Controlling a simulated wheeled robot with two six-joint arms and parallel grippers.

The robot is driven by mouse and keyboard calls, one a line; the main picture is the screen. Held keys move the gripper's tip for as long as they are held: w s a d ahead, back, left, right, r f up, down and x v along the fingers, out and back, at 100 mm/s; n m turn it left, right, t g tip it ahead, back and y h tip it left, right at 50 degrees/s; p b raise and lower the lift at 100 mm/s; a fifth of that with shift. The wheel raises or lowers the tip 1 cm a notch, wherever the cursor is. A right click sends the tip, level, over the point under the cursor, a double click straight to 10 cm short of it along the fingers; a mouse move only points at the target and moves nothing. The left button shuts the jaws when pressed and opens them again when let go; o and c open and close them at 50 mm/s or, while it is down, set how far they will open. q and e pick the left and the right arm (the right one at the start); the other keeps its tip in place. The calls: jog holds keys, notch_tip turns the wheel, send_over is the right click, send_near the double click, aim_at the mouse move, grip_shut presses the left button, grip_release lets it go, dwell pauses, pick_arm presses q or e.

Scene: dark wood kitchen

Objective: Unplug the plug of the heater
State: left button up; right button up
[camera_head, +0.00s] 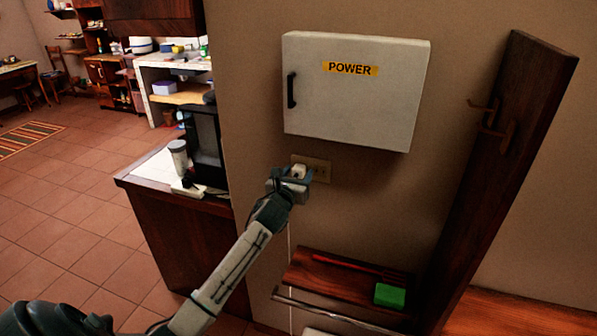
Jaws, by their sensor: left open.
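A wall outlet (321,168) sits on the beige wall below the white power box. A small white plug (297,171) shows at the outlet's left half, partly hidden by my left gripper. My left gripper (293,178) is open, with its fingers around or right beside the plug; I cannot tell whether they touch it. A thin white cord (289,240) hangs down the wall below the gripper. The heater is not clearly visible; a small white edge (318,331) shows at the bottom, and I cannot tell what it is. My right gripper is not in view.
The power box (355,90) juts from the wall above the outlet. A wooden shelf (330,285) with a green block (389,296) and a metal rail is below. A tall wooden board with hooks (510,150) stands right. A counter (155,170) with a coffee machine is left.

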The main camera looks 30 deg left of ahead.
aim_at(297, 174)
pick_arm(q)
jog(key=shift+p, duration=0.45)
grip_shut()
dwell(0.3)
jog(key=shift+s, duration=0.15)
jog(key=shift+s+d, duration=0.1)
jog(key=shift+s, duration=0.05)
jog(key=shift+s+d+r+p, duration=0.15)
jog(key=shift+s+p, duration=0.15)
jog(key=shift+s, duration=0.4)
jog(key=shift+p+v, duration=0.55)
jog(key=shift+v, duration=1.5)
